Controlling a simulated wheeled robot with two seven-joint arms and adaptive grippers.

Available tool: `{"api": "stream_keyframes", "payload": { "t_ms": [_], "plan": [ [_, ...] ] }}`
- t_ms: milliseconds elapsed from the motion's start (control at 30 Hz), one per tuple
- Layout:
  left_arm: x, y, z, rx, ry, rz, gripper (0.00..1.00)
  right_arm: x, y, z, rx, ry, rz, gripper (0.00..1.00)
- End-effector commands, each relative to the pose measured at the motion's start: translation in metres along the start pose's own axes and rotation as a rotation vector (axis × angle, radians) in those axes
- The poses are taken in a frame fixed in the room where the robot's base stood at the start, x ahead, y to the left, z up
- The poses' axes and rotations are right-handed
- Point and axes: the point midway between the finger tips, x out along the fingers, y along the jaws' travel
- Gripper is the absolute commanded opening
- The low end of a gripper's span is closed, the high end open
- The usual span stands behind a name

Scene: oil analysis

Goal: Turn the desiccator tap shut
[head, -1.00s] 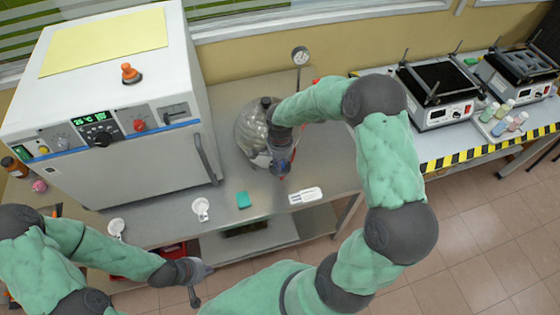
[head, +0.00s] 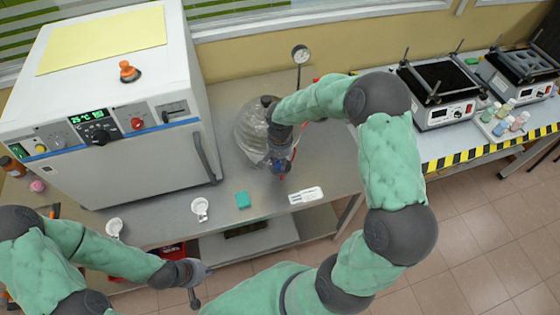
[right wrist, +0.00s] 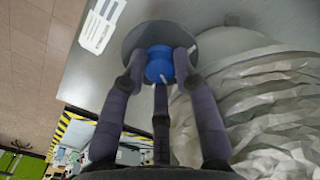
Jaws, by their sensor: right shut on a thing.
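The desiccator (head: 248,128) is a rounded, crinkled clear vessel on the steel bench, partly hidden behind my right arm. It fills the right side of the right wrist view (right wrist: 270,105). The tap is a blue knob (right wrist: 159,62) with a small pale mark, in front of a round grey disc (right wrist: 207,45). My right gripper (head: 282,166) is beside the desiccator's front right. In the right wrist view its fingers (right wrist: 160,72) are around the blue knob and closed on it. My left gripper (head: 203,284) is empty, with fingers spread, in front of the bench, far from the tap.
A white oven (head: 130,150) stands left of the desiccator. A dial gauge (head: 300,54) stands behind it. White dishes (head: 200,208), a teal block (head: 243,200) and a white label-like item (head: 306,195) lie near the bench's front edge. Heater units (head: 438,112) stand on the right bench.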

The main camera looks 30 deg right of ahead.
Motion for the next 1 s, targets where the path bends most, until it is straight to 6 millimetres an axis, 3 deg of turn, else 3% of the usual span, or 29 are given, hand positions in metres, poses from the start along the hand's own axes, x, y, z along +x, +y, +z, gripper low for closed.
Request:
{"api": "stream_keyframes", "payload": {
  "t_ms": [500, 1000],
  "plan": [
    [-0.0002, 0.0001, 0.0, 0.0, 0.0, 0.0, 0.0, -0.0001, 0.0, -0.0001, -0.378, 0.0, 0.0, 0.0],
    [-0.0006, 0.0002, 0.0, 0.0, 0.0, 0.0, 0.0, 0.0, 0.0, -0.0003, -0.472, 0.001, 0.0, 0.0]
  ]
}}
